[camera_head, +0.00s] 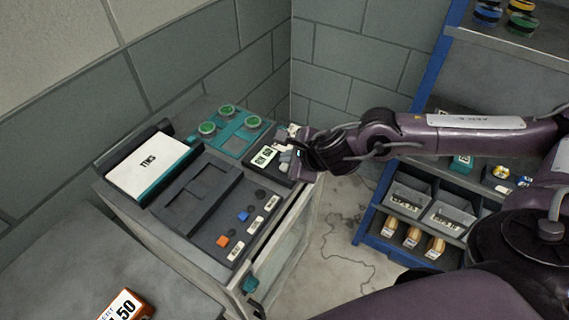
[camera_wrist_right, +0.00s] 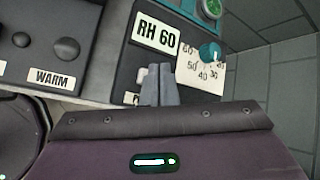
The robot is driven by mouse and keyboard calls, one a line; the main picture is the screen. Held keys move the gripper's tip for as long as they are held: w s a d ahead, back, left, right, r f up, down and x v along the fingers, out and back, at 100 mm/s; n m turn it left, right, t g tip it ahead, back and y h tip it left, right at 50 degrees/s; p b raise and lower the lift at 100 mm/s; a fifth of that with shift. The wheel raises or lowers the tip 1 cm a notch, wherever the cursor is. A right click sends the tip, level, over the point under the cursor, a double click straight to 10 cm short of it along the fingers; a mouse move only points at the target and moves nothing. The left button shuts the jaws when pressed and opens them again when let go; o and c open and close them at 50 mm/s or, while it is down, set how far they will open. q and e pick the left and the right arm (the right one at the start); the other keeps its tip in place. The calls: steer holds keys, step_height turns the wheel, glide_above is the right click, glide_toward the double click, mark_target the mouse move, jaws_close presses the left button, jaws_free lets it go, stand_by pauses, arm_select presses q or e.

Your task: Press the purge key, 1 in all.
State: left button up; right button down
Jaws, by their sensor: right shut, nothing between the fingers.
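The control panel (camera_head: 188,222) on the cabinet top carries small keys with white labels, too small to read in the head view. In the right wrist view, a label beginning with "P" (camera_wrist_right: 130,98) lies half hidden beside the fingers. No purge key shows clearly; the fingers may cover it. My right gripper (camera_wrist_right: 160,72) is shut and empty, its tips over the dark panel just below the "RH 60" display (camera_wrist_right: 157,37). In the head view the right gripper (camera_head: 287,160) is at the panel's right back part. I cannot tell if the tips touch it. My left gripper is not in view.
A key labelled "WARM" (camera_wrist_right: 52,78) and a teal dial (camera_wrist_right: 210,51) are near the fingers. An orange key (camera_head: 223,241) and a blue key (camera_head: 243,216) sit further forward. Walls close in behind. A blue-framed shelf (camera_head: 376,213) stands right.

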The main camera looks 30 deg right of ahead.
step_height(320, 180, up, 5)
steer(key=p, duration=0.3)
stand_by(0.9)
